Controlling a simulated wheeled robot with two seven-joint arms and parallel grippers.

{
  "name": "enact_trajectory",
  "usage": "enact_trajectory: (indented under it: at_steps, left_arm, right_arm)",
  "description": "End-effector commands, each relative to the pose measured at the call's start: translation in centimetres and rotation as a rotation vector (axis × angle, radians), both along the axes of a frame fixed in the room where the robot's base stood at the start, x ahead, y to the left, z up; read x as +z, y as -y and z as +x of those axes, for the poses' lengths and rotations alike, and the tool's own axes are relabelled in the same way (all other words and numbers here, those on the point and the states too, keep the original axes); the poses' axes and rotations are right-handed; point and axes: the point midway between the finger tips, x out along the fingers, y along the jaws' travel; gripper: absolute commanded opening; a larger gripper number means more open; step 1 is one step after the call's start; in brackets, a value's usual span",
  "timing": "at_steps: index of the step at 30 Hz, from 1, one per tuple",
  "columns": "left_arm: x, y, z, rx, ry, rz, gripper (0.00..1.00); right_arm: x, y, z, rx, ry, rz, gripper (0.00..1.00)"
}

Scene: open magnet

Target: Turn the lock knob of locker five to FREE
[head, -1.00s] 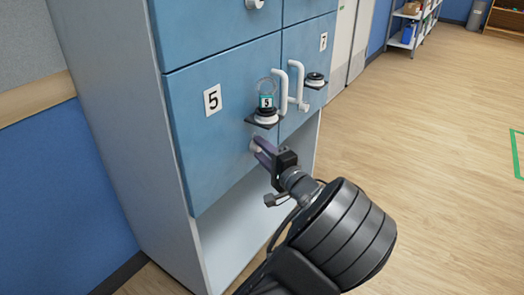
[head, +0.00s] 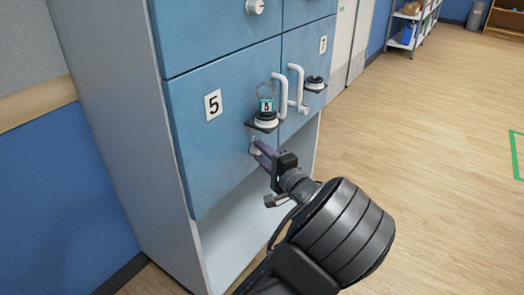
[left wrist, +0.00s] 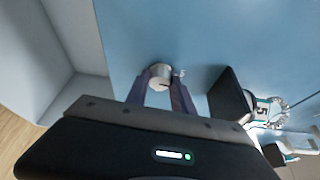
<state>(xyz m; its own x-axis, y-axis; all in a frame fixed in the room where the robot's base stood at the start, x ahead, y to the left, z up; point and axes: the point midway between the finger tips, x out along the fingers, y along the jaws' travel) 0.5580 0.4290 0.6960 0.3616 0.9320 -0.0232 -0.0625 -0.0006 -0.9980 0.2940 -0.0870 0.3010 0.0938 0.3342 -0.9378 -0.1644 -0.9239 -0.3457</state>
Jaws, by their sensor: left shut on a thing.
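The door of locker five (head: 220,140) is blue, closed, and has a white plate with a black 5 (head: 213,105). Its lock knob (left wrist: 160,72) is a small pale cylinder with a dark mark on its face, low on the door. In the head view the knob (head: 252,144) is mostly hidden by my fingers. My left gripper (head: 259,152) is shut on the knob, one finger on each side in the left wrist view (left wrist: 161,86). I cannot read any lock marking. My right gripper is not in view.
Just above the knob, a small dark shelf (head: 258,127) juts out, bearing a black-and-white round base with a 5 tag (head: 266,105) and a thin ring. White handles (head: 281,95) stand close by. Locker seven (head: 309,60) is to the right. Open floor lies right.

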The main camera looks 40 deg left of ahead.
Motion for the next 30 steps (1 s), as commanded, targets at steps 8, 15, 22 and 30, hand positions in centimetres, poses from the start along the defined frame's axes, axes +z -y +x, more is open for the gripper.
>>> enact_trajectory:
  at_steps: [8, 15, 22, 30]
  left_arm:
    - [0.9, 0.0, 0.0, 0.000, -0.168, -0.007, 0.00]
    - [1.3, -0.1, 0.0, 0.003, -0.379, -0.012, 0.00]
    - [1.3, -0.1, 0.1, 0.001, -0.598, -0.017, 0.00]
    - [1.3, -0.1, 0.3, 0.002, -0.853, -0.022, 0.00]
  right_arm:
    - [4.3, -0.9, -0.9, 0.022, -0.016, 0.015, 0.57]
    - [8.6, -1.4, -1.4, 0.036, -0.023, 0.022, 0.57]
    - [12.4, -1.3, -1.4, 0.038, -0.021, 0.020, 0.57]
    - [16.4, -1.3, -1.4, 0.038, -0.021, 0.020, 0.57]
